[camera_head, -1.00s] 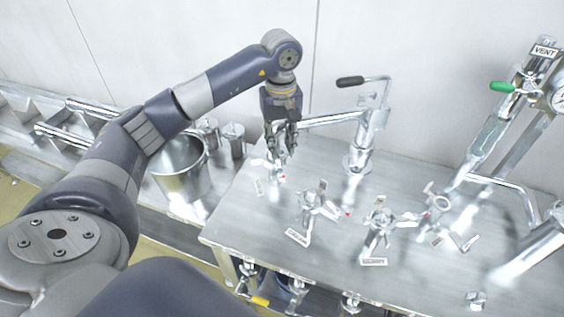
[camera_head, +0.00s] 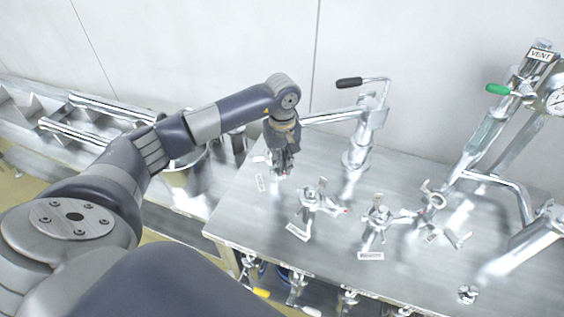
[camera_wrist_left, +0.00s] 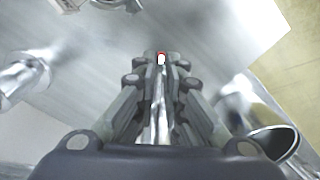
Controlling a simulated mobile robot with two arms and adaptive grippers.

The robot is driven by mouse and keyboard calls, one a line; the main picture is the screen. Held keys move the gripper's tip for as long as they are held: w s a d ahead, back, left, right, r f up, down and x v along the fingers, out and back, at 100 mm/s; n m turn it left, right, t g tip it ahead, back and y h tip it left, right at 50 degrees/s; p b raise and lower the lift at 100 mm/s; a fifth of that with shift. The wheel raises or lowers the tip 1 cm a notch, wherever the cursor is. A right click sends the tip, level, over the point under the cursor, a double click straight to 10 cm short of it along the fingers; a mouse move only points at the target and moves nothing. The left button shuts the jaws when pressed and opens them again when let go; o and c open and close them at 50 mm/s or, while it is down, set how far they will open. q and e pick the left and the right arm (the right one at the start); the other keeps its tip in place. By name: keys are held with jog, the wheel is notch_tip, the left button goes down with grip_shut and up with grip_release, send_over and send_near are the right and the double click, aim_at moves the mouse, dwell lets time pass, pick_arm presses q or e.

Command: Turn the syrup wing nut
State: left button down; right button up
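My left gripper (camera_head: 284,170) points down over the leftmost wing-nut fitting on the steel table. In the left wrist view its fingers (camera_wrist_left: 161,62) are close together, with a bright metal wing (camera_wrist_left: 161,100) with a white, red-edged tip between them; they look shut on it. The gripper hides most of this fitting in the head view. A small label plate (camera_head: 260,183) lies just left of it, its text too small to read. Two similar wing-nut fittings, a middle one (camera_head: 314,201) and a right one (camera_head: 377,219), stand farther right. My right gripper is not in view.
A swivel pipe with a black handle (camera_head: 349,83) stands behind the gripper. Piping with a green handle (camera_head: 498,89) and a VENT sign (camera_head: 541,54) is at the right. A steel pot (camera_head: 190,172) is partly behind my arm. Valves hang below the table's front edge.

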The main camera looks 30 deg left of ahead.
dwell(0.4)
pick_arm(q)
jog(key=n+b, duration=0.2)
jog(key=shift+w+f+b, duration=0.1)
jog(key=shift+f+b, duration=0.05)
jog(key=shift+b, duration=0.25)
jog(key=n+b, duration=0.3)
jog(key=n, duration=0.1)
jog(key=shift+w+n, duration=0.1)
jog(key=shift+n, duration=0.3)
jog(key=n+b, duration=0.2)
jog(key=n, duration=0.2)
jog(key=shift+w+b, duration=0.1)
jog(key=shift+b, duration=0.2)
jog(key=shift+r+n+b, duration=0.2)
jog(key=shift+n+b, duration=0.15)
jog(key=shift+n, duration=0.45)
jog(key=c, duration=1.8)
grip_release()
